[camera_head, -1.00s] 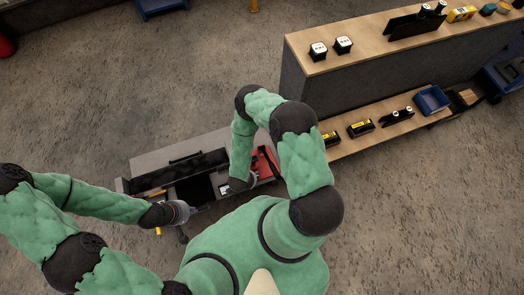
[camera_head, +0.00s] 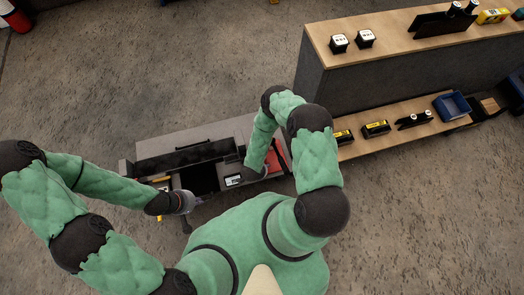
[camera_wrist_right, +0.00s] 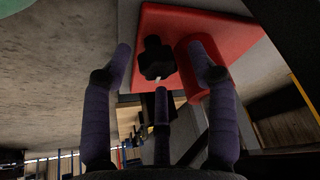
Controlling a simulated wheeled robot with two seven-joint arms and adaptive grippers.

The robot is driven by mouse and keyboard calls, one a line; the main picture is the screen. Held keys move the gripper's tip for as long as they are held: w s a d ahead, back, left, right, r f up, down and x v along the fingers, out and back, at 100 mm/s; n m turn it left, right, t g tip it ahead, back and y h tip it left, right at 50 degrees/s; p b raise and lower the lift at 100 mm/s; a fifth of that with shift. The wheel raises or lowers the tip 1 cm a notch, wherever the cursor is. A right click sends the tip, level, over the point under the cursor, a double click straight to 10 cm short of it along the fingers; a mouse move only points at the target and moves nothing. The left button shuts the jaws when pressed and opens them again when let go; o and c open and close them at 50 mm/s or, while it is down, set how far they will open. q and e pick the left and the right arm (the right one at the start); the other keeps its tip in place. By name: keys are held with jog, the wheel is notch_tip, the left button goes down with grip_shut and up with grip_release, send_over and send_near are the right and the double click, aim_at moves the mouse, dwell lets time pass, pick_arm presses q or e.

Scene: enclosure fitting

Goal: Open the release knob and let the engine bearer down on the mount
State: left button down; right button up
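A black lobed knob (camera_wrist_right: 156,58) sits on a red plate (camera_wrist_right: 215,22) beside a red cylinder (camera_wrist_right: 192,75) in the right wrist view. My right gripper (camera_wrist_right: 163,62) is open, its purple fingers spread to either side of the knob without visibly closing on it. The red part also shows in the head view (camera_head: 279,157), partly behind my right arm, at the right end of a grey enclosure (camera_head: 192,132). My left gripper (camera_head: 187,222) is by the enclosure's near left side; its fingers are too small to read. I cannot tell which part is the engine bearer or the mount.
A long black part (camera_head: 185,157) lies along the enclosure. A two-level wooden bench (camera_head: 390,60) stands to the right, with white-topped blocks (camera_head: 339,42), black-and-yellow parts (camera_head: 376,128) and a blue bin (camera_head: 452,106).

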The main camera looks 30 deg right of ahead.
jog(key=c, duration=1)
jog(key=shift+w+d, duration=0.1)
jog(key=shift+c, duration=0.2)
